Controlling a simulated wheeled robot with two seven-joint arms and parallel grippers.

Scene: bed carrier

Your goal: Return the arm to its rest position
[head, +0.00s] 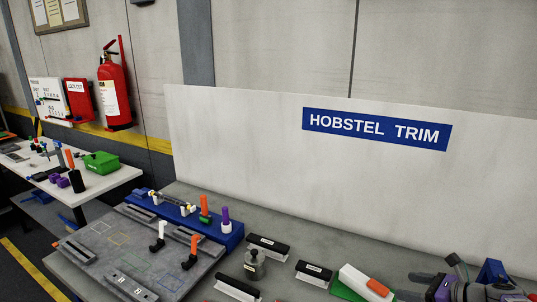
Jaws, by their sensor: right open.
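My right gripper (440,274) is at the bottom right corner of the head view, low over the right end of the grey bench (300,236). Only part of it shows, and the frame's edge cuts off the arm behind it. Its jaws are open, and I see nothing clearly held. Some purple and blue parts show close around it, and I cannot tell whether they touch it. A white block with an orange end (366,281) lies to its left. My left gripper is not in view.
A blue rack (226,240) with orange and purple upright handles stands beside a grey fixture board (120,240). Several black-and-white blocks (268,246) and a grey weight (255,264) lie mid-bench. A white panel (250,150) closes the back. A side table (110,182) holds a green bin (101,162).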

